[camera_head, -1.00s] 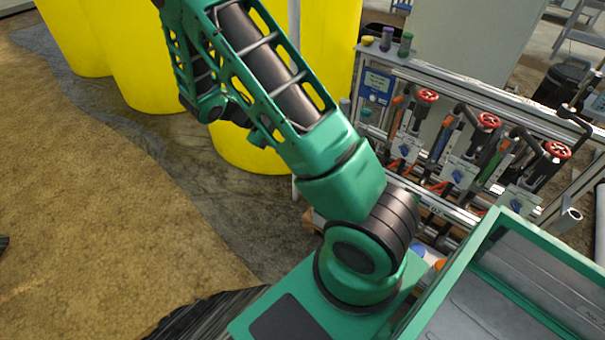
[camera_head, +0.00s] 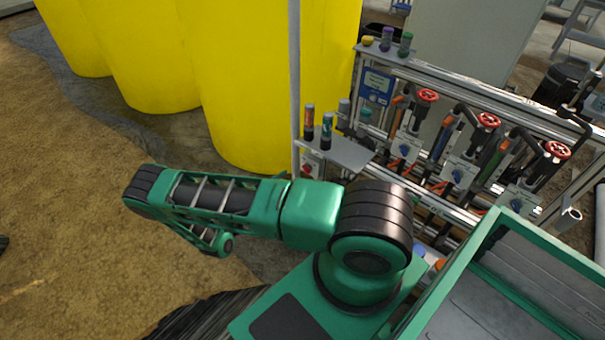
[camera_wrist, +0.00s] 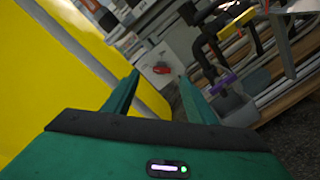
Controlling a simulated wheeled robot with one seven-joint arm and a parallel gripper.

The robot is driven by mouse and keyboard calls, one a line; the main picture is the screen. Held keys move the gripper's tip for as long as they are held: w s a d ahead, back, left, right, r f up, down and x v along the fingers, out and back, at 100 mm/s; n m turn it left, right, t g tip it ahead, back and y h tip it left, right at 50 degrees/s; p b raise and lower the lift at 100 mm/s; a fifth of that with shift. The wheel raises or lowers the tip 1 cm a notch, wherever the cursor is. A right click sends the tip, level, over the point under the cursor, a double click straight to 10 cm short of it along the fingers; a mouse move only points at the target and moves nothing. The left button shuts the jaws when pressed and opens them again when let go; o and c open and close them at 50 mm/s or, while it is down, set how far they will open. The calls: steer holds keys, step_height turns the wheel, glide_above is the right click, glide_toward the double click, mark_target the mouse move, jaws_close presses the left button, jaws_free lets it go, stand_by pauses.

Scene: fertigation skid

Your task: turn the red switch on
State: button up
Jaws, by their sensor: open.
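The red switch (camera_wrist: 161,70) is a small red knob on a pale plate in the wrist view, framed between my fingers and beyond them. In the head view, the red switch (camera_head: 307,170) shows small on a pale box under a small grey shelf. My gripper (camera_wrist: 159,76) is open and empty, its two green fingers spread to either side of the switch in the picture. The gap to the switch is hard to judge. My gripper does not show in the head view, where only my arm is seen.
Large yellow tanks (camera_head: 235,80) stand left of the switch, with a grey upright post (camera_head: 294,80) beside it. The small shelf (camera_head: 345,152) holds several dark bottles. To the right is a rack with red handwheels (camera_head: 488,121) and pipes. Open floor lies at left.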

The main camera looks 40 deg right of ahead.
mark_target(305, 171)
steer(key=shift+n+t, duration=0.7)
steer(key=d, duration=0.3)
steer(key=d+f, duration=0.1)
steer(key=d, duration=0.3)
steer(key=w+d+f, duration=0.1)
steer(key=d, duration=0.2)
steer(key=shift+d, duration=0.3)
steer(key=shift+c, duration=0.7)
steer(key=c, duration=0.9)
